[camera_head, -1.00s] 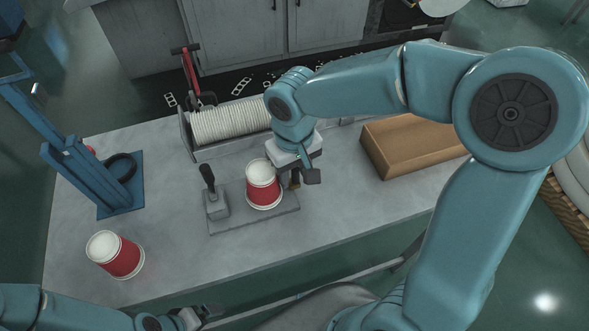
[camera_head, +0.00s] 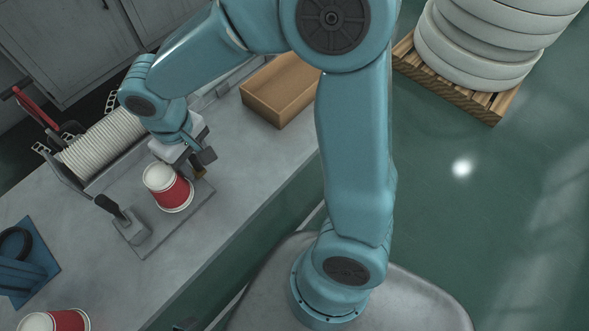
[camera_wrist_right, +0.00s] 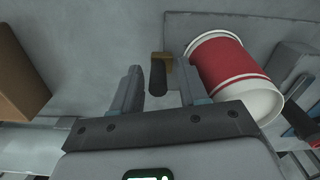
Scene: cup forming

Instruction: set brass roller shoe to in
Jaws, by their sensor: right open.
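The brass roller shoe (camera_wrist_right: 166,61) with its short black handle (camera_wrist_right: 158,80) sits beside the red cup with white rims (camera_wrist_right: 228,72) in the right wrist view. In the head view, a bit of the brass shoe (camera_head: 200,173) shows just right of the red cup (camera_head: 172,190), below my right gripper (camera_head: 203,157). In the wrist view my right gripper (camera_wrist_right: 160,86) is open. The black handle appears between its two fingers, with gaps on both sides. A dark tip of my left gripper (camera_head: 186,324) barely shows at the bottom edge; its jaws cannot be made out.
A black-handled lever (camera_head: 112,207) stands left of the cup on the grey plate (camera_head: 137,244). A brown box (camera_head: 283,88) is to the right. Another red cup (camera_head: 58,321) and a blue stand (camera_head: 25,268) are at left.

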